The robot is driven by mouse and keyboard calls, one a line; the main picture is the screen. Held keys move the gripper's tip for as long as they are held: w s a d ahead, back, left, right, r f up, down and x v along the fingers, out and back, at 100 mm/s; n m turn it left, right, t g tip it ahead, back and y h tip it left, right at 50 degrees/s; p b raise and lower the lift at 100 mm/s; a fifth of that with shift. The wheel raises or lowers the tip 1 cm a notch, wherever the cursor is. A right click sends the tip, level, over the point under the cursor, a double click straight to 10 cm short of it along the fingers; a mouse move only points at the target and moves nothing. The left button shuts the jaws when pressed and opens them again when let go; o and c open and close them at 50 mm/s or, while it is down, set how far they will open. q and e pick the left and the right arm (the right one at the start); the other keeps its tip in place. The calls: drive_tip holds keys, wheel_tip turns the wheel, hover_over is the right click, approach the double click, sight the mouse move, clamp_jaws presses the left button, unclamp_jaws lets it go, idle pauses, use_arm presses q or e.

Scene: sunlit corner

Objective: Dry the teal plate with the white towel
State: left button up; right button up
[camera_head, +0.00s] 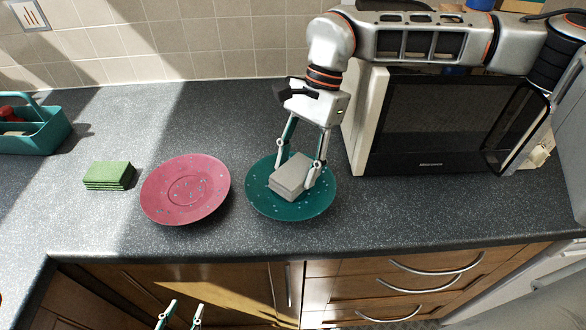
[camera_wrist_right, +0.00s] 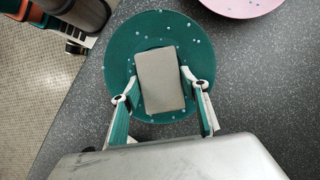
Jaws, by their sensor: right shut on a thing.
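The teal plate (camera_head: 262,204) lies on the counter with pale droplets scattered on its surface. My right gripper (camera_head: 303,178) reaches down over it and is shut on the folded white towel (camera_head: 290,171), which looks greyish. In the right wrist view the towel (camera_wrist_right: 160,80) lies over the middle of the teal plate (camera_wrist_right: 122,45), between the two fingers (camera_wrist_right: 162,92). It appears to rest on the plate, and the plate under it is hidden. Droplets show around it.
A pink plate (camera_head: 205,205) with droplets lies just left of the teal plate. A green sponge stack (camera_head: 108,175) is further left, and a teal caddy (camera_head: 45,130) stands at the far left. A microwave (camera_head: 435,125) stands to the right. The counter behind the plates is clear.

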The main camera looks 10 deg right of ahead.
sight(297, 181)
drive_tip(key=shift+s+a, duration=0.2)
drive_tip(key=shift+s, duration=0.55)
drive_tip(key=shift+s+a, duration=0.2)
drive_tip(key=shift+s, duration=0.55)
drive_tip(key=shift+w+a, duration=0.15)
drive_tip(key=shift+w, duration=0.75)
drive_tip(key=shift+w+a, duration=0.15)
drive_tip(key=shift+w, duration=0.7)
drive_tip(key=shift+s+a, duration=0.25)
drive_tip(key=shift+s, duration=0.5)
drive_tip(key=shift+s+a, duration=0.2)
drive_tip(key=shift+s, duration=0.55)
drive_tip(key=shift+w+d, duration=1.2)
drive_tip(key=shift+w, duration=0.05)
drive_tip(key=shift+s+a+f+p, duration=0.1)
drive_tip(key=shift+s+a+p, duration=0.15)
drive_tip(key=shift+s, duration=0.55)
drive_tip(key=shift+s+a+f+p, duration=0.1)
drive_tip(key=shift+s+a, duration=0.1)
drive_tip(key=shift+s, duration=0.6)
drive_tip(key=shift+w+a, duration=0.1)
drive_tip(key=shift+w, duration=0.55)
drive_tip(key=shift+w+a+b, duration=0.2)
drive_tip(key=shift+w+b, duration=0.1)
drive_tip(key=shift+w, duration=0.75)
